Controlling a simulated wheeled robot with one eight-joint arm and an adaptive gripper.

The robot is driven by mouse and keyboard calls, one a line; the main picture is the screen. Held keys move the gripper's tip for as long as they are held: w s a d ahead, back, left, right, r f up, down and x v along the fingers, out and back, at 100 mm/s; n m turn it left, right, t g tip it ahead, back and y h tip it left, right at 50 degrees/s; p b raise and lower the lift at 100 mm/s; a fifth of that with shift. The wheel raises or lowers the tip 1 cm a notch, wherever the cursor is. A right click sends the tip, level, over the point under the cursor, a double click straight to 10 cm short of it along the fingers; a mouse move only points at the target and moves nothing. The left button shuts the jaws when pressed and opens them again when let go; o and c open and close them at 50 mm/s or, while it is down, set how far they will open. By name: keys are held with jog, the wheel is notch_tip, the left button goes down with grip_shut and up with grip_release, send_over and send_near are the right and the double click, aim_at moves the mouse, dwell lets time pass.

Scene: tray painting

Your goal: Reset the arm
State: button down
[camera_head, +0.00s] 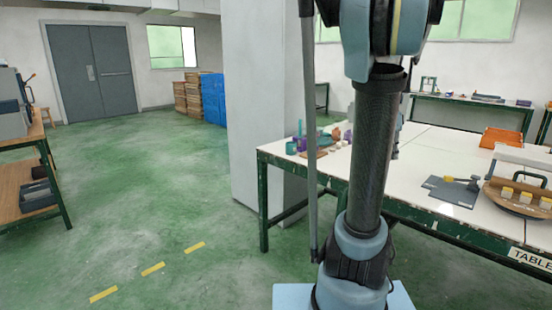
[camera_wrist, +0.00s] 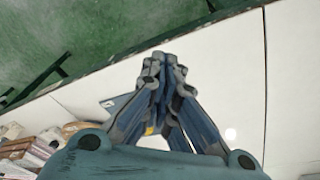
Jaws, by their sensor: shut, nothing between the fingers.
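My gripper (camera_wrist: 163,75) shows in the wrist view with its fingers together and nothing between them. It is above the white top of a table (camera_wrist: 225,68), near the table's edge, with green floor beyond. In the head view my arm stands upright in front of the same kind of white table (camera_head: 440,150), and the gripper itself cannot be made out there.
On the table are an orange tray (camera_head: 501,138), a grey plate (camera_head: 452,190), a round wooden board (camera_head: 518,198) with yellow-topped blocks, and small coloured items (camera_head: 310,143) at the left corner. A pillar (camera_head: 255,100) stands behind. Green floor (camera_head: 150,190) at left is open.

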jog(key=s+a+f+n+t+y, duration=0.1)
jog(key=s+a+f+n, duration=0.7)
jog(key=s+a, duration=0.1)
jog(key=s+a+f+n+t+y, duration=0.1)
jog(key=s+a+f+n, duration=0.8)
jog(key=a, duration=0.3)
jog(key=shift+s+t, duration=0.2)
jog(key=shift+t, duration=0.2)
jog(key=shift+a, duration=0.1)
